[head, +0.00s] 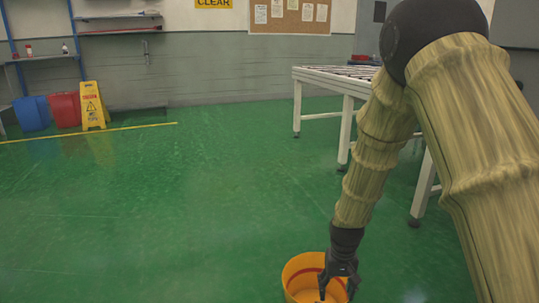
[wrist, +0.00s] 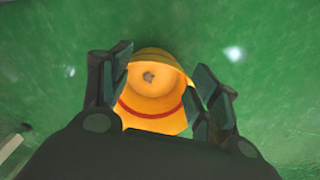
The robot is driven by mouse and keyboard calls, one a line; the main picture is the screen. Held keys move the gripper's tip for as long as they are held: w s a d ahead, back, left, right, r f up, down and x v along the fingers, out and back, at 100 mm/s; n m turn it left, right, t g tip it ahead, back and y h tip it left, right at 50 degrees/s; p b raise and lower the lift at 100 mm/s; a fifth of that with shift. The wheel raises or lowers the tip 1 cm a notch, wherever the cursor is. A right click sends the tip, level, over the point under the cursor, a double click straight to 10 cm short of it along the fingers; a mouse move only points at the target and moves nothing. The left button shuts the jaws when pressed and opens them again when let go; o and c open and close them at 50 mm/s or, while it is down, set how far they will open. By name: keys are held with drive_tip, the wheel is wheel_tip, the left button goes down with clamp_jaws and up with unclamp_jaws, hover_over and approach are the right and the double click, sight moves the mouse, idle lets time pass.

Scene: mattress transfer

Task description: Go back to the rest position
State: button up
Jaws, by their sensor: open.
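My gripper (head: 340,278) hangs over an orange bucket (head: 288,284) at the bottom of the head view, with its fingers at or just inside the right part of the opening. The bucket stands on the green floor and has a red band. In the wrist view my gripper (wrist: 165,78) is open, its dark fingers spread left and right of the view into the bucket (wrist: 155,125). A small grey-brown lump (wrist: 148,77) shows inside the bucket; I cannot tell what it is. I see nothing between the fingers.
A white-legged roller table (head: 345,82) stands right of centre, partly behind my arm. At the back left are a blue bin (head: 31,114), a red bin (head: 65,109) and a yellow floor sign (head: 93,106). The green floor (head: 150,210) at left and centre is clear.

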drive_tip(key=s+d+f+p, duration=0.3)
drive_tip(key=s+f+p, duration=0.1)
drive_tip(key=s+f, duration=1.2)
drive_tip(key=s+p, duration=0.4)
drive_tip(key=s, duration=1.6)
wheel_tip(320, 180, up, 36)
drive_tip(key=p, duration=3.6)
drive_tip(key=shift+w+d+p, duration=0.15)
drive_tip(key=shift+d+p, duration=0.05)
drive_tip(key=shift+p, duration=0.15)
drive_tip(key=shift+r, duration=0.1)
